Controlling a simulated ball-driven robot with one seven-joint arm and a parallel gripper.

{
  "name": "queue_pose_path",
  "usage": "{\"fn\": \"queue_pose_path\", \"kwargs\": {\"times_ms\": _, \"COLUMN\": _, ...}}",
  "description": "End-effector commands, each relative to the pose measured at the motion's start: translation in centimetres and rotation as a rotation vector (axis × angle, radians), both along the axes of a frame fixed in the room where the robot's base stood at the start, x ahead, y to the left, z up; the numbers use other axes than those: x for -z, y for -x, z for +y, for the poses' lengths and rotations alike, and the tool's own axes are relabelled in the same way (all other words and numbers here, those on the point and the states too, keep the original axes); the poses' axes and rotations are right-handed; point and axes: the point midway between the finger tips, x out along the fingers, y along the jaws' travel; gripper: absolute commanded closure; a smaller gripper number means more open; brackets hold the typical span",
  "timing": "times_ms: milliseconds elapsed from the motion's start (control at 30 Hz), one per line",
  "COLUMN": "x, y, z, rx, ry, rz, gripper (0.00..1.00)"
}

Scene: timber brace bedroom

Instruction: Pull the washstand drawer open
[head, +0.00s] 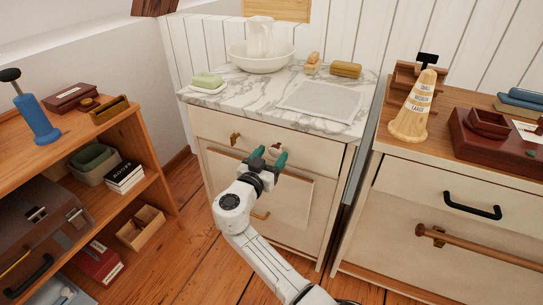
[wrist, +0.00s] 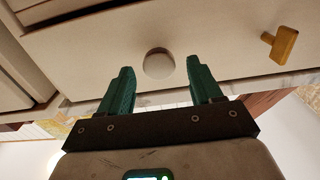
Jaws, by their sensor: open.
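The washstand (head: 330,200) stands at the centre of the head view, cream-coloured with a white marble top. Its upper drawer (head: 212,127) looks closed, flush below the marble. A small pale round knob (head: 275,147) sits near the middle of the drawer front, with a brass pull (head: 235,139) to its left. My gripper (head: 270,155) is open in front of the knob, its green fingers pointing at the drawer. In the wrist view the knob (wrist: 158,64) lies between and slightly beyond the fingertips of my gripper (wrist: 160,80). I see no contact. The brass pull (wrist: 280,45) is off to the right there.
A white bowl (head: 260,63) and pitcher stand on the marble. A shelf (head: 150,178) is at left; a chest with a black handle (head: 472,206) and protruding wooden rail (head: 480,247) is at right.

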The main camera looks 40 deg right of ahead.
Motion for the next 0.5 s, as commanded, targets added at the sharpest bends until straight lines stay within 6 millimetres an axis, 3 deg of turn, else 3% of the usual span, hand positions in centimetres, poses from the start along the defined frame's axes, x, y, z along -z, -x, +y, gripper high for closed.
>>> {"fn": "queue_pose_path", "kwargs": {"times_ms": 367, "x": -0.04, "y": -0.24, "z": -0.73, "rx": 0.0, "ry": 0.0, "rz": -0.001, "gripper": 0.36}}
{"fn": "queue_pose_path", "kwargs": {"times_ms": 500, "x": -0.03, "y": -0.24, "z": -0.71, "rx": 0.0, "ry": 0.0, "rz": -0.001, "gripper": 0.46}}
